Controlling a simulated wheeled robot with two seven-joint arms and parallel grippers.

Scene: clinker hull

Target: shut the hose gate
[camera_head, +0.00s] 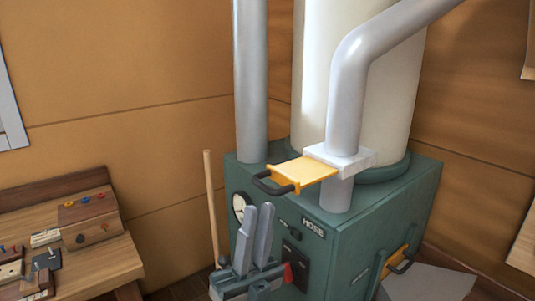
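The upper gate is a yellow slide plate (303,170) with a black handle (272,184). It sticks out to the left from a pale collar (340,158) on the bent grey pipe. A label reading HOSE (313,228) is on the green cabinet below it. My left gripper (257,208) is in front of the cabinet, below the handle and apart from it in the picture. Its two grey fingers point up with a gap between them, and nothing shows between them. My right gripper is not in view.
The green cabinet (370,222) carries a gauge (239,207) and a dark switch panel (295,262). A second yellow slide with a black handle (401,265) is low on its right side. A wooden stick (211,205) stands left. A bench (105,262) holds small boxes.

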